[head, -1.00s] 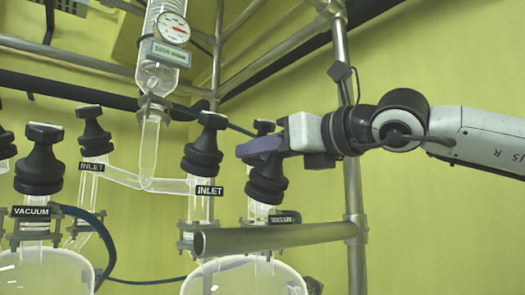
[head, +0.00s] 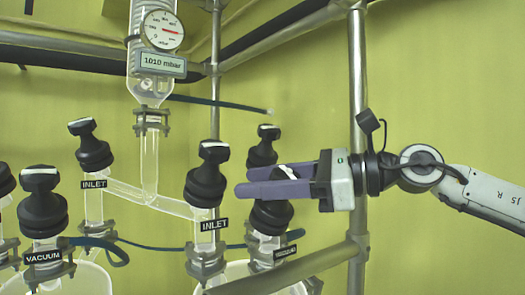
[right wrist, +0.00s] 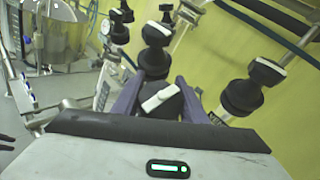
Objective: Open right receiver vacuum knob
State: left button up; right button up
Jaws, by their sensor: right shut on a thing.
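The right receiver vacuum knob (head: 270,216) is black with a white bar on top and sits above a tilted VACUUM label (head: 285,252). My right gripper (head: 272,180) comes in from the right with two purple fingers around the top of this knob, partly hiding it. In the right wrist view the knob's white bar (right wrist: 160,97) lies between the fingers (right wrist: 158,98), slanted; the jaws are shut on the knob.
Black INLET knobs (head: 207,178) (head: 93,150) and another black knob (head: 262,148) stand close by. The left VACUUM knob (head: 42,205) is farther left. A metal rail (head: 300,268) runs below my gripper, and a post (head: 358,90) stands behind it. A gauge (head: 161,30) hangs above.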

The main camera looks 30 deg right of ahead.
jog(key=n, duration=0.1)
jog(key=g, duration=0.1)
jog(key=n+g+y, duration=0.1)
jog(key=shift+s+a+f+n, duration=0.15)
jog(key=shift+a+f+n, duration=0.05)
jog(key=shift+f+n, duration=0.1)
jog(key=shift+s+a+f+n+g+y, duration=0.1)
jog(key=shift+s+n+g+y, duration=0.1)
jog(key=shift+n+g, duration=0.45)
jog(key=shift+s+a+f+n+g+y, duration=0.1)
jog(key=shift+n+g+y, duration=0.1)
jog(key=shift+n+g, duration=0.4)
jog(key=shift+s+a+n+g+y, duration=0.1)
jog(key=shift+s+n+g+y, duration=0.1)
jog(key=shift+n+g, duration=0.45)
jog(key=o, duration=1.1)
jog(key=shift+d, duration=0.1)
jog(key=shift+c, duration=0.2)
jog(key=shift+r, duration=0.1)
notch_tip(320, 180, up, 10)
